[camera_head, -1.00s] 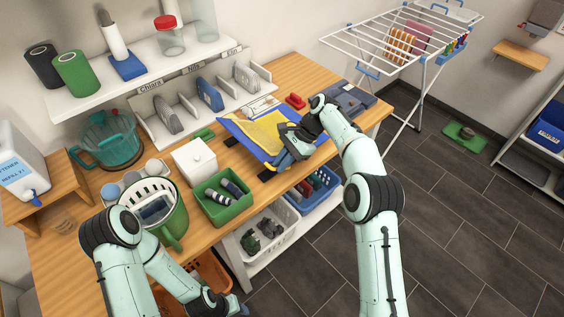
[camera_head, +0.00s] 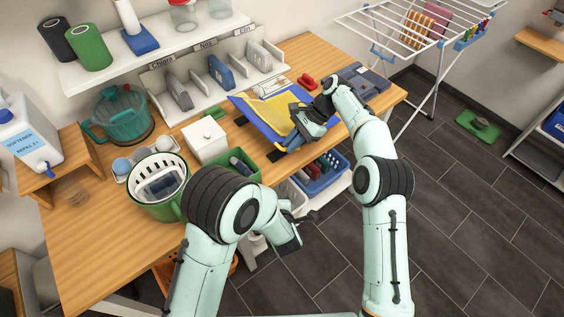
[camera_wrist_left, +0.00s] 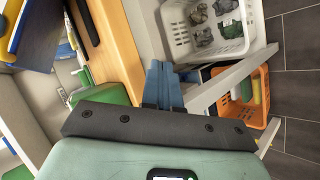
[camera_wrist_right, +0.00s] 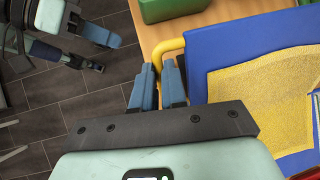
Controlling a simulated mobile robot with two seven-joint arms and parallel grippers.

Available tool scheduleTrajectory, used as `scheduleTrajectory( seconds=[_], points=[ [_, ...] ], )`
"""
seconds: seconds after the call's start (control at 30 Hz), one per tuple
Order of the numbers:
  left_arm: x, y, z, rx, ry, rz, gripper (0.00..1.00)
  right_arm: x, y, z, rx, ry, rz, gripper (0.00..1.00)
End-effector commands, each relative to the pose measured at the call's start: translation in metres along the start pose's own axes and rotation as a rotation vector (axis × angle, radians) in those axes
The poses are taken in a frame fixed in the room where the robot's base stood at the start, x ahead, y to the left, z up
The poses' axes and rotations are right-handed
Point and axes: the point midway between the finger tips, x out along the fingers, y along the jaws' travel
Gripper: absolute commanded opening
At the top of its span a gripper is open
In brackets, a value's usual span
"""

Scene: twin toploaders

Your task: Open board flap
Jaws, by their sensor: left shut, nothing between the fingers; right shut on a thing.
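The blue board (camera_head: 262,124) lies on the wooden table with a yellow cloth (camera_head: 287,108) spread on it. In the right wrist view, the blue panel (camera_wrist_right: 228,52) has a yellow loop handle (camera_wrist_right: 166,45) at its edge. My right gripper (camera_wrist_right: 159,76) is shut on this handle; in the head view its fingers (camera_head: 288,144) are at the board's near edge and partly hidden. My left gripper (camera_head: 306,217) is shut and empty, low in front of the table edge. Its blue fingers (camera_wrist_left: 163,85) also show in the left wrist view, apart from the board.
A white basket (camera_wrist_left: 232,36) and an orange basket (camera_wrist_left: 253,99) stand below the tabletop near my left gripper. A green tray (camera_head: 244,160), white box (camera_head: 206,140) and green pot (camera_head: 160,210) stand left of the board. A dividing rack (camera_head: 190,105) stands behind.

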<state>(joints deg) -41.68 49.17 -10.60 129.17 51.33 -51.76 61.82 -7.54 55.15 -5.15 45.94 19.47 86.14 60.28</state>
Motion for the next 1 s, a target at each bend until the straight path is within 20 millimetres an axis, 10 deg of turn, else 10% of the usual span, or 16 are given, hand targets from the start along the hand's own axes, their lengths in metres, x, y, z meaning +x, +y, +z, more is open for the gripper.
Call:
scheduleTrajectory(
  seconds=[0.53, 1.0],
  points=[
    [-0.028, 0.010, 0.001, -0.665, -0.028, 0.905, 0.00, 0.000, 0.001, 0.000, 0.000, -0.001, 0.001, 0.00],
    [-0.037, 0.030, 0.003, -0.758, -0.192, 1.078, 0.00, 0.000, 0.001, 0.000, 0.001, -0.001, 0.003, 0.00]
  ],
)
